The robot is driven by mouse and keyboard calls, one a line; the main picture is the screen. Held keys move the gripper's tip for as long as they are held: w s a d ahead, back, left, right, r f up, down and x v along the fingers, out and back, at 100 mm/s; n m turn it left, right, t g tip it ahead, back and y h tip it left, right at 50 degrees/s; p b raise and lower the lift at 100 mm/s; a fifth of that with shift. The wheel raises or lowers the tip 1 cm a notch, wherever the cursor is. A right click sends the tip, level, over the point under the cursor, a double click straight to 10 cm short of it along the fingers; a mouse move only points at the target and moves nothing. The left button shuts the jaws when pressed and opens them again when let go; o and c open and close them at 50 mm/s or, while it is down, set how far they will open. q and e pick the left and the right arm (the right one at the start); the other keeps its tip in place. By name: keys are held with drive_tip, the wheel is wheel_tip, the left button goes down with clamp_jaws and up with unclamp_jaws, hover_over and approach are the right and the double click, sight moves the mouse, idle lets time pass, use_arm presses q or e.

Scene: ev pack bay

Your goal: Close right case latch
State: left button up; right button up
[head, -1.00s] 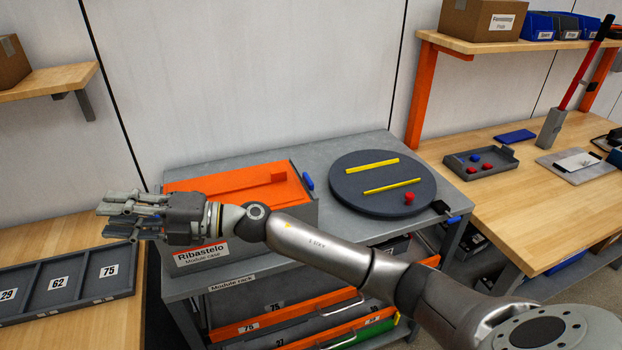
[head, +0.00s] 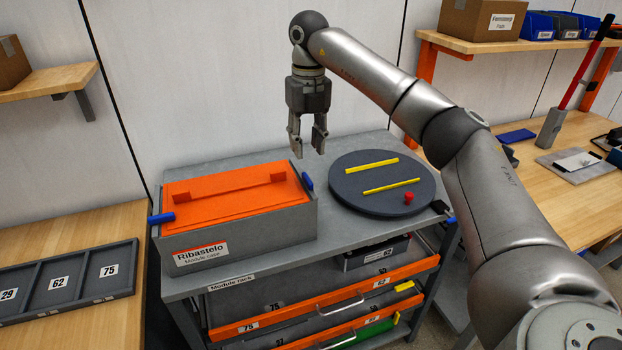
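The module case (head: 285,226) is a grey box with an orange lid (head: 225,197), labelled "Ribastelo Module case", on the left of the grey rack top. A blue latch (head: 308,181) stands at its right end, tilted upright. Another blue latch (head: 161,218) sticks out sideways at its left end. My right gripper (head: 309,150) points down with fingers apart and nothing between them. It hangs above and behind the right latch, apart from it as far as I can tell. My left gripper is not in view.
A dark round turntable (head: 360,204) with two yellow bars and a red knob (head: 408,198) sits right of the case. Orange-fronted drawers (head: 340,293) are below. A numbered grey tray (head: 75,290) lies on the left bench. A wooden bench (head: 560,220) stands at right.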

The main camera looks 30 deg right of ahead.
sight(311, 183)
drive_tip(key=f, duration=0.3)
drive_tip(key=f+p, duration=0.1)
drive_tip(key=f, duration=0.3)
drive_tip(key=f+p, duration=0.1)
drive_tip(key=f, duration=0.2)
drive_tip(key=shift+s+d+f, duration=0.15)
drive_tip(key=shift+d+f, duration=0.05)
drive_tip(key=shift+d, duration=0.15)
drive_tip(key=shift+c, duration=0.5)
clamp_jaws()
